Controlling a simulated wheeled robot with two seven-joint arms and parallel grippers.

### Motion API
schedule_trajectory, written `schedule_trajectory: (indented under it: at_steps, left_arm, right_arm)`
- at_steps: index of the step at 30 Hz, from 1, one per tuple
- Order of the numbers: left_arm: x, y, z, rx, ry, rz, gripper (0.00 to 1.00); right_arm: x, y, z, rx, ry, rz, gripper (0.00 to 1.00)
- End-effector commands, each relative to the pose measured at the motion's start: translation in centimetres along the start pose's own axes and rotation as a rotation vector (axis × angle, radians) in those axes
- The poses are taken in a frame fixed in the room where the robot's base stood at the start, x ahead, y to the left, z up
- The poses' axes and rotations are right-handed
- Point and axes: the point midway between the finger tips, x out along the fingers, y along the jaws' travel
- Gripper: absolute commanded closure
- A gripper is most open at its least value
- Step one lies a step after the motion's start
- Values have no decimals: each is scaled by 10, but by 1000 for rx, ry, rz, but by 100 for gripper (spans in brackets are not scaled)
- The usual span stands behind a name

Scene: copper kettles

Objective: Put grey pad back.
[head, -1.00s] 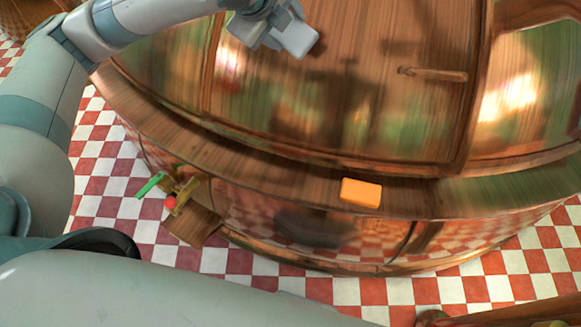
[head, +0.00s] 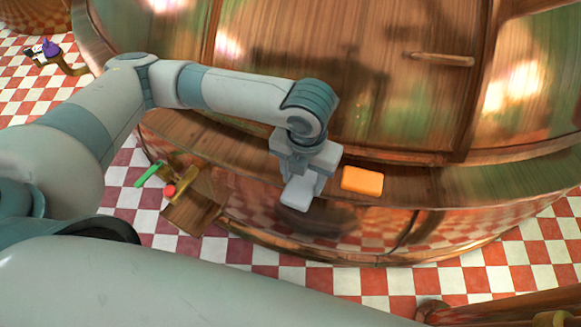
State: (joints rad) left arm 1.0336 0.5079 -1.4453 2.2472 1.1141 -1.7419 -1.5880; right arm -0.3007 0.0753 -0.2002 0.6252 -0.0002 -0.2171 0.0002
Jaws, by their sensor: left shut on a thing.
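The grey pad (head: 296,195) is a small pale block with rounded corners, seen in the head view. My left gripper (head: 304,178) is shut on it, and its jaws hide part of the pad. The gripper and pad are in front of the curved wooden ledge of the large copper kettle, left of an orange pad (head: 362,181). I cannot tell whether the grey pad touches the ledge. My right gripper is out of view.
The orange pad lies on the ledge (head: 410,185). A wooden door handle (head: 442,59) sticks out above it. Lower left is a wooden bracket with a green piece (head: 149,174) and a red ball (head: 169,190). A purple object (head: 51,47) is at upper left.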

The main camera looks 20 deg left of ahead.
Motion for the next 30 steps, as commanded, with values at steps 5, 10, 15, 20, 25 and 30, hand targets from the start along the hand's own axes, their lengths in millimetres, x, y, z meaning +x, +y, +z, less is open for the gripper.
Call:
schedule_trajectory:
  at_steps: [5,10,15,20,25,30]
  left_arm:
    - [0,0,0,-1,-1,0,68]
    - [1,2,2,-4,-1,0,68]
    - [8,11,14,-7,0,1,68]
    - [24,28,35,-10,0,3,68]
    - [42,48,60,-9,-1,3,68]
    - [60,64,82,-7,0,1,68]
  right_arm:
    - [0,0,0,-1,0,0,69]
    - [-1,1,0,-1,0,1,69]
    - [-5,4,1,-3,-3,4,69]
    - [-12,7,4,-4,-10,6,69]
    - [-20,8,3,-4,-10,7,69]
    - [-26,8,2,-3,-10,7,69]
